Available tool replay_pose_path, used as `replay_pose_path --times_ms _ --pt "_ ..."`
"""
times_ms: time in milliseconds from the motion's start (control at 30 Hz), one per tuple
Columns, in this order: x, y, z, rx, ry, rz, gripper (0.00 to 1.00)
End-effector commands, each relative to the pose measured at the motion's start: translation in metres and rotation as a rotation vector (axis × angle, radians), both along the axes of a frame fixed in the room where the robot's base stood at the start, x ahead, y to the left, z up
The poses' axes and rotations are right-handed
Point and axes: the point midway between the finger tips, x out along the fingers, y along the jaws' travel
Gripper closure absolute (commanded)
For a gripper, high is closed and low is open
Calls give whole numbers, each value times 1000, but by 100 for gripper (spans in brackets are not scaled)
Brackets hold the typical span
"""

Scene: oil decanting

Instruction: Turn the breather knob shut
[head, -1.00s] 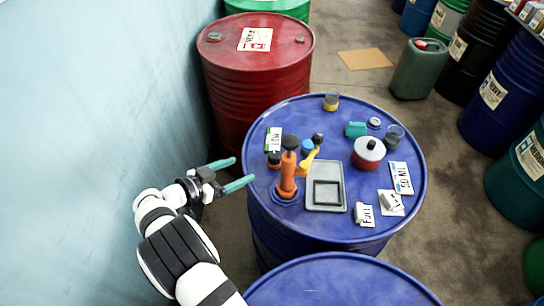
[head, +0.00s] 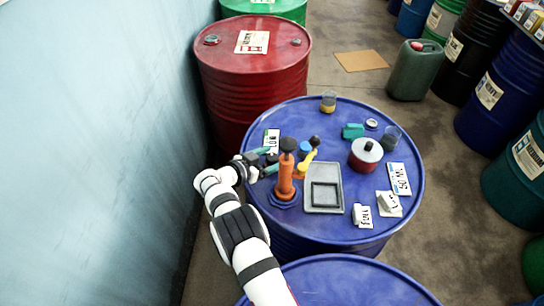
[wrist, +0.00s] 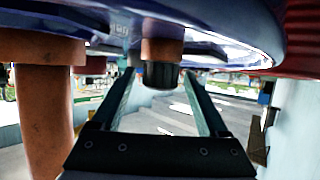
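The breather knob (wrist: 162,75) is a dark ribbed cap on a short copper-coloured neck, seen close up and upside down in the wrist view. In the head view the knob (head: 272,158) is small and partly hidden at the left of the blue drum top (head: 350,115). My gripper (head: 267,161) reaches in from the left, with one teal finger on either side of the knob. In the wrist view the fingers (wrist: 160,78) are open around it, with a narrow gap showing on each side. Whether the knob is open or shut cannot be told.
A grey tray (head: 323,208), a red-and-white can (head: 365,155), small cups and label cards sit farther right. A red drum (head: 254,95) stands behind.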

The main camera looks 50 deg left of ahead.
Motion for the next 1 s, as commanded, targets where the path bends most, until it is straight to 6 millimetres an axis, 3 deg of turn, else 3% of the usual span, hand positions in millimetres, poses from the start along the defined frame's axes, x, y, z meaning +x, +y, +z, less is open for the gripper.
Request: replay_pose_path --times_ms 67,400,1000 --pt "0 0 0 0 0 0 39" --pt "0 0 0 0 0 -1 100" --pt "1 0 1 3 -2 264 100"
